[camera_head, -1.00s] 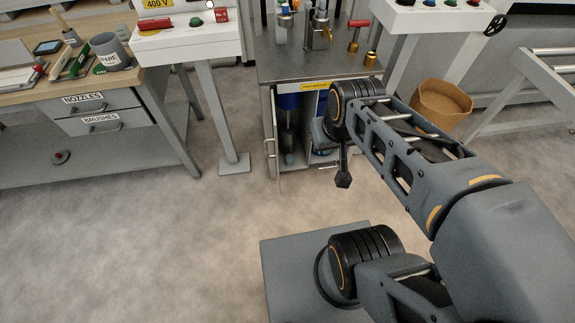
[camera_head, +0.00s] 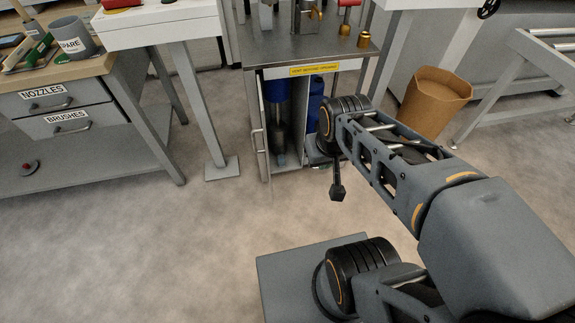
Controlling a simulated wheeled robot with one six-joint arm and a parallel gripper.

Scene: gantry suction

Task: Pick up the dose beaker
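I cannot make out a dose beaker in this view. A grey cup (camera_head: 73,38) with a label reading "PARE" stands on the wooden workbench at the upper left; I cannot tell whether it is a beaker. My gripper (camera_head: 337,192) shows as a small dark shape hanging below the arm's wrist, in front of the open steel cabinet. It is well to the right of the cup and apart from it. It is too small and edge-on to show whether its fingers are open, and I see nothing held in it.
A steel bench (camera_head: 290,50) with fittings on top stands ahead. Its cabinet holds blue-topped equipment (camera_head: 277,90), and its door (camera_head: 260,155) stands open. A white pedestal post (camera_head: 200,105) stands left, a brown bin (camera_head: 435,100) right. The floor (camera_head: 150,250) at front left is clear.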

